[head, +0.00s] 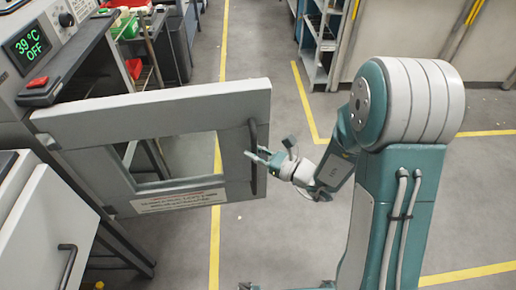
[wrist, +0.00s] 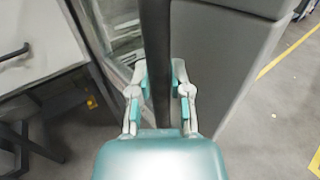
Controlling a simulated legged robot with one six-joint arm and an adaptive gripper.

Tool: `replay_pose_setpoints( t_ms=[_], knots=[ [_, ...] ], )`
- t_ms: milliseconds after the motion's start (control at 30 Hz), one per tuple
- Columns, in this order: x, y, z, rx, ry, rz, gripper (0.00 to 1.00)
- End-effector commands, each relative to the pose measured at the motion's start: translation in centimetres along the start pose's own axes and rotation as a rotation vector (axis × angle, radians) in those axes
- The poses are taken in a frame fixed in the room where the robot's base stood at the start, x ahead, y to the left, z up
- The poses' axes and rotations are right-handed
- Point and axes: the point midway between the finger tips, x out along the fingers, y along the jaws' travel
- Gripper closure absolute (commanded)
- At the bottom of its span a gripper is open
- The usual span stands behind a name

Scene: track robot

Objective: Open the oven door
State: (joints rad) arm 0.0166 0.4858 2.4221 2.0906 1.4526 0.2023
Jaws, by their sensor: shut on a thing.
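The oven door (head: 170,108) is a grey framed panel with a window, swung well out from the oven (head: 28,50) at the left. Its dark vertical bar handle (head: 253,160) is near the door's free edge. My gripper (head: 262,157) is at the handle, reaching in from the right. In the wrist view, the dark handle (wrist: 156,60) runs between the two fingers of my gripper (wrist: 162,85), which are shut around it. The oven's inside is hidden behind the door in the head view.
A red button (head: 38,82) sits on the oven's side below the display (head: 27,47). Shelving (head: 320,40) stands at the back. The grey floor (head: 285,235) with yellow lines is clear around the door.

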Motion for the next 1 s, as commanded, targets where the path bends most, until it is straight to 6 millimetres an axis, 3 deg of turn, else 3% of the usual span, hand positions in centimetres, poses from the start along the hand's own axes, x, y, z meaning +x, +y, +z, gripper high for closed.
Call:
replay_pose_setpoints(
  t_ms=[400, 433, 500, 867, 1000],
  knots=[
    [0.05, 0.18, 0.06, 0.000, -0.002, 0.003, 1.00],
    [0.05, 0.18, 0.05, 0.000, -0.002, 0.003, 0.71],
    [0.05, 0.18, 0.05, 0.000, -0.002, 0.003, 0.40],
    [0.00, 0.15, 0.02, 0.000, -0.001, 0.002, 0.40],
    [-0.94, 0.06, -0.02, 0.001, 0.000, 0.000, 0.40]
  ],
)
